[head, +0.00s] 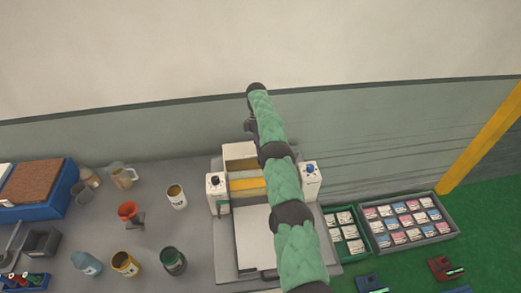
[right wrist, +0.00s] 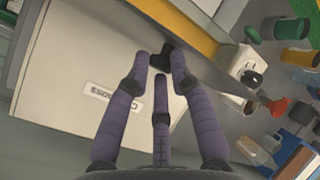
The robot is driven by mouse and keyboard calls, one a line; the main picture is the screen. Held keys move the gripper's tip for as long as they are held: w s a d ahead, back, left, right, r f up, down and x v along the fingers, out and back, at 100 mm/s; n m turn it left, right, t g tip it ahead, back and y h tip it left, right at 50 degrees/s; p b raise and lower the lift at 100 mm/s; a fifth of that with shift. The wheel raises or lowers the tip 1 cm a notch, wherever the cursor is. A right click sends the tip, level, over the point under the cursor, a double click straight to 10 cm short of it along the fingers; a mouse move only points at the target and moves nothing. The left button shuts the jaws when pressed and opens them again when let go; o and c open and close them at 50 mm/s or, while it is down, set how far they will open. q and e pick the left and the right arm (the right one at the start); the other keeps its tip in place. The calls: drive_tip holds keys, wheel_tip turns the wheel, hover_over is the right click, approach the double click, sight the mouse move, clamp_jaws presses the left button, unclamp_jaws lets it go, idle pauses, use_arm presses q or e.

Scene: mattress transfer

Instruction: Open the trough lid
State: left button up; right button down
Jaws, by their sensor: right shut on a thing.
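The trough (head: 247,185) stands on the bench with a yellow bar across it and a white post at each side. A cream panel, seemingly its lid (head: 238,152), stands raised behind the bar. In the right wrist view the white lid (right wrist: 75,85) shows a printed label, with a dark handle (right wrist: 160,57) at its edge. My right gripper (head: 250,127) is over the back of the trough, its fingers (right wrist: 163,65) closed on that handle. My green right arm hides part of the trough in the head view. My left gripper is not in view.
A white cup (head: 176,195), an orange funnel (head: 128,211) and several jars stand left of the trough. A blue crate (head: 50,205) is at far left. Green (head: 345,232) and grey (head: 407,222) trays of packets sit right. A wall rises behind.

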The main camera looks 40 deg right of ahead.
drive_tip(key=shift+s+a+f, duration=0.15)
drive_tip(key=shift+s+f, duration=0.05)
drive_tip(key=shift+f, duration=0.85)
drive_tip(key=c, duration=1.1)
unclamp_jaws()
drive_tip(key=shift+o, duration=0.2)
drive_tip(key=shift+w, duration=0.1)
drive_tip(key=shift+w+r, duration=0.15)
drive_tip(key=shift+w, duration=0.05)
